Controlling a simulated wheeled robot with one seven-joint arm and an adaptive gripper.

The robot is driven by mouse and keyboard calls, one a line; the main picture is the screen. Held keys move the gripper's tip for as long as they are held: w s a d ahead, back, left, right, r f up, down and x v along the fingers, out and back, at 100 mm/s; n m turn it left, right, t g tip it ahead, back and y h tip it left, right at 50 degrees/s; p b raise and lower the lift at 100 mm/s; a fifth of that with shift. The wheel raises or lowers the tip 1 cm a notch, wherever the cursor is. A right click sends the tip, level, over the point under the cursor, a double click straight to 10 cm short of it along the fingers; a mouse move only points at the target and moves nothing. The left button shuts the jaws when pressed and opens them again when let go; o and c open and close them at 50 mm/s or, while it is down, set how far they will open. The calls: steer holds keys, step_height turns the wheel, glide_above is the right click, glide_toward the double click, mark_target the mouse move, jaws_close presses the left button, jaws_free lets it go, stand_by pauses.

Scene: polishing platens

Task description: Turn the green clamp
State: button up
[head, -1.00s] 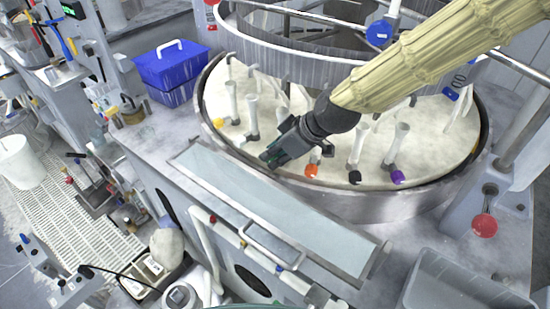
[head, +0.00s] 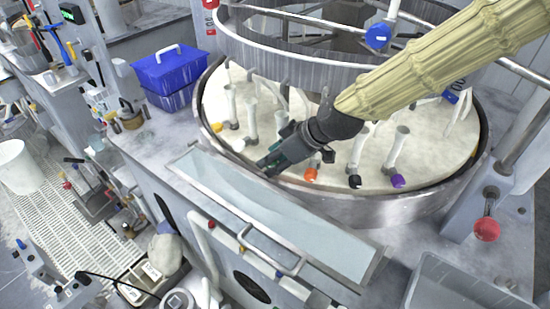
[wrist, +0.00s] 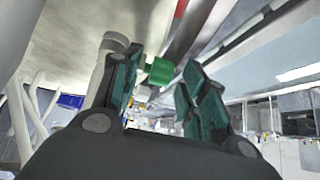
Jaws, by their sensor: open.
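My gripper (head: 266,167) is open, with dark green finger pads, and reaches low over the front rim of the round polishing basin (head: 440,195). In the head view I cannot make out the clamp; my gripper appears to cover it.
Along the basin's front stand tubes with orange (head: 310,174), black (head: 354,181) and purple (head: 397,181) clamps; white (head: 238,145) and yellow (head: 217,127) ones are to the left. A metal ring (head: 290,71) hangs above.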

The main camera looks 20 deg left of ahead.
steer(key=v, duration=1.2)
steer(key=shift+r, duration=0.1)
